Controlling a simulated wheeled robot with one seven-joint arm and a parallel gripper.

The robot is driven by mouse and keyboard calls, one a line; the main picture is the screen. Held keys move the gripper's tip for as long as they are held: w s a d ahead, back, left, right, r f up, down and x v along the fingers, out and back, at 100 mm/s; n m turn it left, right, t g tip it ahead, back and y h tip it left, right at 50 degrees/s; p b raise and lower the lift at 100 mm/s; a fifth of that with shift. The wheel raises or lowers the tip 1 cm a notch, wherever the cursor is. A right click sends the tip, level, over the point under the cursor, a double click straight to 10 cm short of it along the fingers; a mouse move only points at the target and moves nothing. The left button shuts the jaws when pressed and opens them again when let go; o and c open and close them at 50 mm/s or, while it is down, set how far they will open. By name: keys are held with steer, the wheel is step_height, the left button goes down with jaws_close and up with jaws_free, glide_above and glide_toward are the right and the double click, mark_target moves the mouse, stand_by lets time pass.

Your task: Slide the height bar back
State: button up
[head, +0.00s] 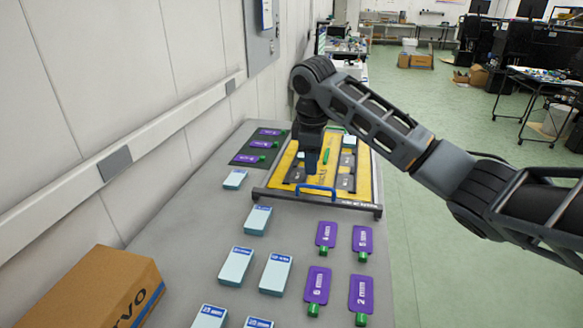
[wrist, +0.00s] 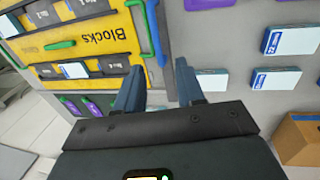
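The height bar (head: 325,203) is a dark grey bar across the near edge of the yellow "Blocks" board (head: 276,178). It also shows in the wrist view (wrist: 164,20), running down to just above my fingertips. A blue handle (head: 319,188) lies along the bar, on the board side; it shows in the wrist view too (wrist: 151,30). My gripper (head: 310,176) is over the near left part of the board, close to the handle. In the wrist view my gripper (wrist: 157,75) has its two fingers apart, with nothing clearly held. I cannot tell whether it touches the handle.
Dark blocks and green handles sit on the board. A dark mat with purple bottles (head: 262,144) lies left. A cardboard box (head: 95,288) stands at the front left.

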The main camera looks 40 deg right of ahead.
mark_target(310, 187)
steer(key=shift+w+d+f+p, duration=0.15)
steer(key=shift+w+d+f, duration=0.1)
steer(key=shift+f, duration=1)
steer(key=shift+w+d+f+p, duration=0.15)
steer(key=shift+w+f, duration=0.1)
steer(key=shift+f, duration=1.05)
steer(key=shift+w+d+f+p, duration=0.15)
steer(key=shift+w+d+f, duration=0.1)
steer(key=shift+f, duration=1)
jaws_close()
